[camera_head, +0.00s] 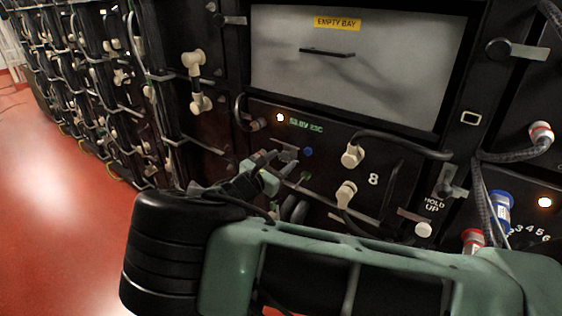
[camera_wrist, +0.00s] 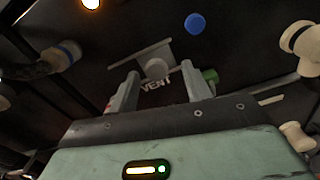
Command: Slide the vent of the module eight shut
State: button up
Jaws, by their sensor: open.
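Module eight (camera_head: 335,160) is a black front panel marked 8, below the empty bay. Its vent slider (camera_wrist: 157,67) is a small grey piece with a tab, just above the word VENT in the wrist view. In the head view the vent (camera_head: 287,153) is partly covered by my gripper. My gripper (camera_head: 266,162) reaches in from the lower left. In the wrist view my gripper (camera_wrist: 160,82) has its two fingers apart, one on each side of the VENT label, with nothing held between them. The fingertips are close to the slider; I cannot tell whether they touch it.
A blue button (camera_wrist: 195,23) sits right of the vent and a green knob (camera_wrist: 210,76) beside the right finger. Cream connectors (camera_head: 351,156) with a black cable stand on the panel's right. The empty bay (camera_head: 350,90) is above. Red floor (camera_head: 50,200) is open at left.

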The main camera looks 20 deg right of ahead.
jog(key=v, duration=1.6)
jog(key=shift+s+a, duration=0.25)
jog(key=shift+a, duration=0.05)
jog(key=s+d+f+m+g+y, duration=0.2)
jog(key=s+d+m+g, duration=0.2)
jog(key=d+g, duration=0.25)
jog(key=s+r+m+g+y, duration=0.1)
jog(key=s+m+g+y, duration=0.45)
jog(key=s, duration=0.55)
jog(key=s+r+m+t+y, duration=0.1)
jog(key=s+r+m+y, duration=0.6)
jog(key=s+r, duration=0.6)
notch_tip(320, 180, up, 10)
jog(key=s+n+p, duration=0.1)
jog(key=s+p, duration=0.1)
jog(key=p, duration=1)
jog(key=shift+d+y, duration=0.35)
